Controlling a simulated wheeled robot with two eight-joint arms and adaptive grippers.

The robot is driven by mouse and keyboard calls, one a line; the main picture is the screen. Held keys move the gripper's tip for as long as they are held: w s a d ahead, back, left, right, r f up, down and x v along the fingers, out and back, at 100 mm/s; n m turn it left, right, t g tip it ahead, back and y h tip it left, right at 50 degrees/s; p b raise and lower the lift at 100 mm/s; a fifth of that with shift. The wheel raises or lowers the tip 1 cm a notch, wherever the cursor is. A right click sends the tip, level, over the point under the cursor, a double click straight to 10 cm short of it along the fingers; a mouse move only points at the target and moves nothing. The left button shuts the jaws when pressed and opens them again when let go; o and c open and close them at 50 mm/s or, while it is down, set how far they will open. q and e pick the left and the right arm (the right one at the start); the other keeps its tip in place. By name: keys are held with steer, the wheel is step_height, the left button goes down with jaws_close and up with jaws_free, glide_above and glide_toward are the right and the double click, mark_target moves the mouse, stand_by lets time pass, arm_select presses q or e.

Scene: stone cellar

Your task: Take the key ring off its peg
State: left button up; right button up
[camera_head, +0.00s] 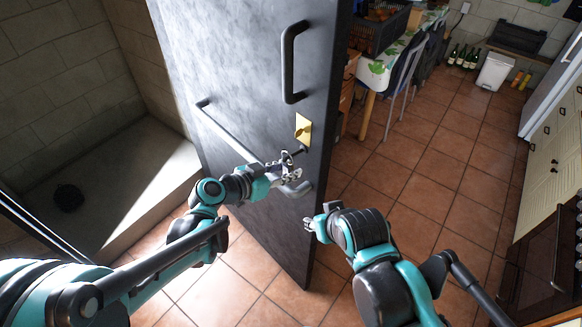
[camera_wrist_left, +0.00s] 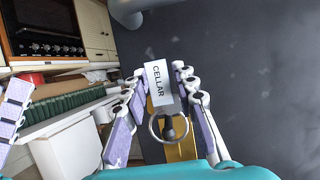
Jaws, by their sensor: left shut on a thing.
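The key ring (camera_wrist_left: 151,130) is a metal hoop with a white tag (camera_wrist_left: 160,84) reading CELLAR, seen in the left wrist view. My left gripper (camera_wrist_left: 156,84) is shut on the tag, one finger on each side. A dark knob-like piece, perhaps the peg (camera_wrist_left: 169,124), shows inside the hoop; I cannot tell whether the hoop still hangs on it. Behind is a brass plate (camera_head: 303,129) on the dark grey door (camera_head: 240,75). In the head view my left gripper (camera_head: 287,163) is just below this plate. My right gripper (camera_head: 309,225) is lower, apart from the door; its opening is unclear.
The door carries an upright pull handle (camera_head: 289,62) and a long slanting bar (camera_head: 228,140) close to my left gripper. A table (camera_head: 375,75) and chair (camera_head: 405,75) stand beyond its right edge. The tiled floor (camera_head: 400,165) to the right is largely clear.

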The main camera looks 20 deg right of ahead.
arm_select(q)
steer(key=v, duration=0.3)
steer(key=shift+s+a+f, duration=0.2)
steer(key=shift+a+f, duration=0.1)
steer(key=shift+a, duration=0.1)
steer(key=s+a, duration=0.3)
steer(key=a, duration=0.3)
steer(key=shift+s+p, duration=0.15)
steer(key=shift+p, duration=0.15)
steer(key=shift+a, duration=0.1)
stand_by(0.5)
